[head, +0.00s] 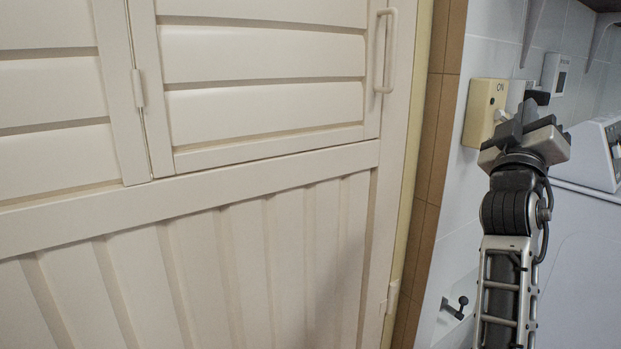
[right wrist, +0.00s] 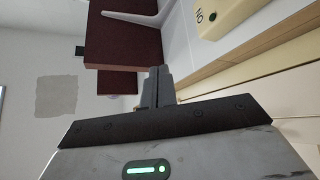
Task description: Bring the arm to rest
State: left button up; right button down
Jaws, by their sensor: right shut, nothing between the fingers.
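My right arm rises at the right side of the head view, with its gripper (head: 522,122) in front of the tiled wall. The gripper overlaps the lower right part of a cream switch box (head: 486,97) marked "ON"; I cannot tell whether they touch. In the right wrist view the two dark fingers of the gripper (right wrist: 158,86) are together with nothing between them. The switch box (right wrist: 222,14) also shows there at the top, apart from the fingers. My left gripper is not in view.
A cream louvred door (head: 262,100) with a handle (head: 385,50) fills the left and middle. A brown tile strip (head: 432,130) runs beside its frame. A white appliance (head: 590,155) stands at the right. A small dark hook or knob (head: 461,301) is low on the wall.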

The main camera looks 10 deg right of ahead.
jog(key=w+d+f+n+y, duration=0.3)
jog(key=w+d+f+n, duration=0.1)
jog(key=d+f+n, duration=0.35)
jog(key=w+d+f+n+y, duration=0.3)
jog(key=w+d+f+n, duration=0.25)
jog(key=f+n, duration=0.2)
jog(key=s+a+f+m+g+y, duration=0.1)
jog(key=a+f+m+g+y, duration=0.2)
jog(key=a+f+m+y, duration=0.75)
jog(key=s+a+f+g+y, duration=0.3)
jog(key=s+a+f, duration=1.85)
jog(key=a, duration=0.35)
pick_arm(q)
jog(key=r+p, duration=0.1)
jog(key=p, duration=0.1)
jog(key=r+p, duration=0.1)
jog(key=p, duration=0.2)
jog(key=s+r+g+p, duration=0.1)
jog(key=p, duration=0.2)
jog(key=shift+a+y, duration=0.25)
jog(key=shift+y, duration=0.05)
pick_arm(e)
jog(key=s+a+r+m, duration=0.1)
jog(key=s+a+r, duration=0.1)
jog(key=s, duration=0.3)
jog(key=s+a+r+m+g, duration=0.1)
jog(key=s+a+r, duration=0.1)
jog(key=s, duration=0.3)
jog(key=shift+r, duration=0.75)
